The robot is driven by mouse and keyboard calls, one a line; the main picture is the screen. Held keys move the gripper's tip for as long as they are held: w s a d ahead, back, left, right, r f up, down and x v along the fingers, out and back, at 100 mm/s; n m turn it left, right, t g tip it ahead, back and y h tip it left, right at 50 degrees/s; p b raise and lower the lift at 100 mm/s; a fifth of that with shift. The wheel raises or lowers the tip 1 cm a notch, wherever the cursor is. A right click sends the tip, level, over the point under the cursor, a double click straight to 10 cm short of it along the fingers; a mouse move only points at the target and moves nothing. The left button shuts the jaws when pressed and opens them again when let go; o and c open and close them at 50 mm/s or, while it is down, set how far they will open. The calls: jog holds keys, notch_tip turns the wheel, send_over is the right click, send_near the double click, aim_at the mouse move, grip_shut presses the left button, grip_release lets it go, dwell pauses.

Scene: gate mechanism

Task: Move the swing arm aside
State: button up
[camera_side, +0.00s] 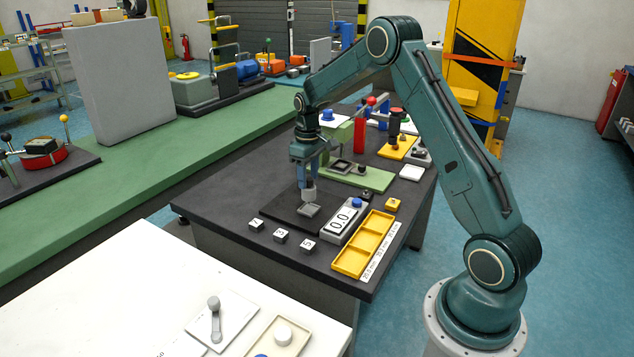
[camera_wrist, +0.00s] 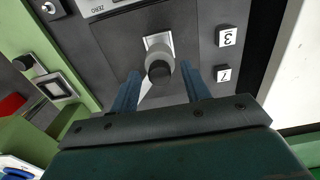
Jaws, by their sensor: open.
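I cannot tell for sure which part is the swing arm. A grey lever with a round knob (camera_side: 214,307) on a white plate at the front looks most like one. My gripper (camera_side: 308,183) points down over the dark bench, well behind that lever. It is open; in the wrist view my gripper (camera_wrist: 160,70) has a finger on each side of a grey cylinder (camera_wrist: 162,53), with gaps beside it. The cylinder also shows under my gripper in the side view (camera_side: 309,195), at a small grey square piece (camera_side: 308,211). Whether they touch is unclear.
A display reading 0.0 (camera_side: 341,221) and a yellow tray (camera_side: 348,262) lie right of my gripper. Numbered blocks (camera_side: 280,236) stand in front. A green fixture (camera_side: 372,180) with a dark square frame (camera_side: 340,166) stands behind. The white table (camera_side: 130,275) has free room.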

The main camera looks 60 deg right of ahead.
jog(key=shift+f, duration=0.25)
grip_shut()
jog(key=shift+w+a, duration=0.1)
jog(key=w+a+m, duration=0.3)
jog(key=w+m, duration=0.9)
jog(key=shift+w, duration=0.15)
dwell(0.6)
dwell(0.4)
